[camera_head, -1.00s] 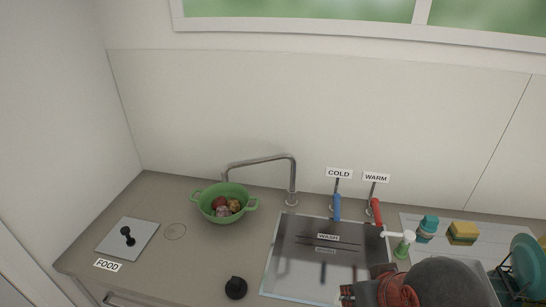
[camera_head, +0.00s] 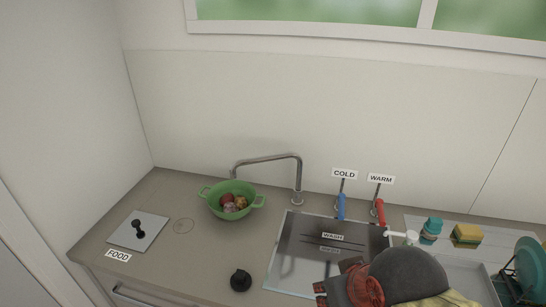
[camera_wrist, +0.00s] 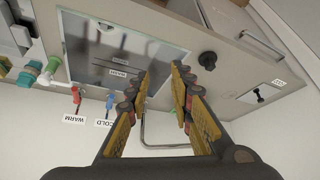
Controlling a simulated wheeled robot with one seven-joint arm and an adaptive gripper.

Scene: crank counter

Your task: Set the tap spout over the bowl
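The metal tap spout (camera_head: 266,158) rises from its post (camera_head: 298,188) behind the sink and reaches left. Its tip ends near the back rim of the green bowl (camera_head: 251,203); I cannot tell whether it is over the bowl or just behind it. The bowl holds several round food items (camera_head: 232,203). In the wrist view, the spout (camera_wrist: 164,147) shows beyond my gripper (camera_wrist: 158,82), partly hidden by the fingers. My gripper is open, with nothing seen between its fingers. The head view shows my arm low over the sink's front.
Blue COLD (camera_head: 341,207) and red WARM (camera_head: 380,212) levers stand right of the spout. A black knob (camera_head: 240,281) sits left of the covered sink (camera_head: 292,262). A FOOD plate with a handle (camera_head: 138,231) lies at left. Soap, sponge and dish rack are at right.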

